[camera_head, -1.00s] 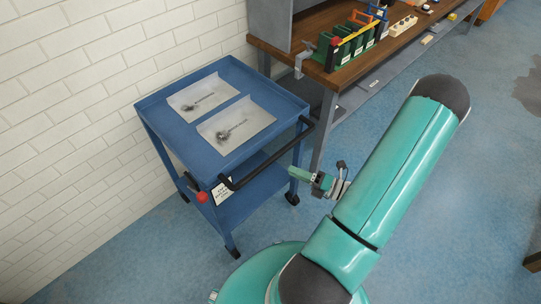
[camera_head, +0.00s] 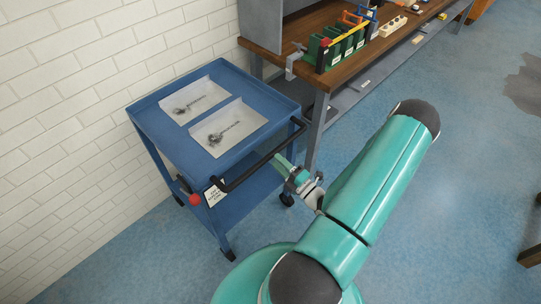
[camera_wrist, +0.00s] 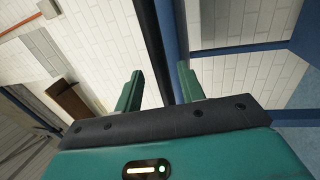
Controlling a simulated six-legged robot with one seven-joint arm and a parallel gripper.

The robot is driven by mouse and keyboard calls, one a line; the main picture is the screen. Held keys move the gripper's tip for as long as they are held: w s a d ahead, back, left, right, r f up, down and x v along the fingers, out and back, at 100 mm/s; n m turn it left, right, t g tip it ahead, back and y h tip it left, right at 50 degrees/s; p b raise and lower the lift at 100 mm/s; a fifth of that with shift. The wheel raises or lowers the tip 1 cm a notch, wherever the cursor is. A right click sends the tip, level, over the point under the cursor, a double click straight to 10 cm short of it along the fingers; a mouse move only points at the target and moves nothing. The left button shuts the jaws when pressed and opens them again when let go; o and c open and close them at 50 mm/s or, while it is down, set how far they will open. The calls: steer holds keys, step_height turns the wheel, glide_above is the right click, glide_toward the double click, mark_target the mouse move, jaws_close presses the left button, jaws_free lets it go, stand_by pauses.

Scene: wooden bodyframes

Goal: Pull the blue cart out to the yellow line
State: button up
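The blue cart (camera_head: 178,84) stands against the white brick wall, with two pale trays on top. Its black handle (camera_head: 262,160) runs along the near side. My gripper (camera_head: 281,163) is at the right half of this handle, on its near side. In the wrist view my gripper (camera_wrist: 159,86) is open, and the black handle (camera_wrist: 152,45) runs between its two green fingers with a gap to each side. The head view does not show clearly how deep the handle sits between them. I see no yellow line in either view.
A red knob (camera_head: 195,199) and a white label (camera_head: 214,193) are at the cart's front left corner. A wooden workbench (camera_head: 345,72) with green bins (camera_head: 340,46) stands close to the cart's right. The blue floor (camera_head: 440,220) to the right is clear.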

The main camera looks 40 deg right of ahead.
mark_target(271, 156)
steer(key=shift+w+a+r, duration=0.1)
steer(key=shift+w+r, duration=0.15)
steer(key=shift+w, duration=0.85)
steer(key=shift+w+r, duration=0.2)
steer(key=shift+w, duration=0.9)
jaws_close()
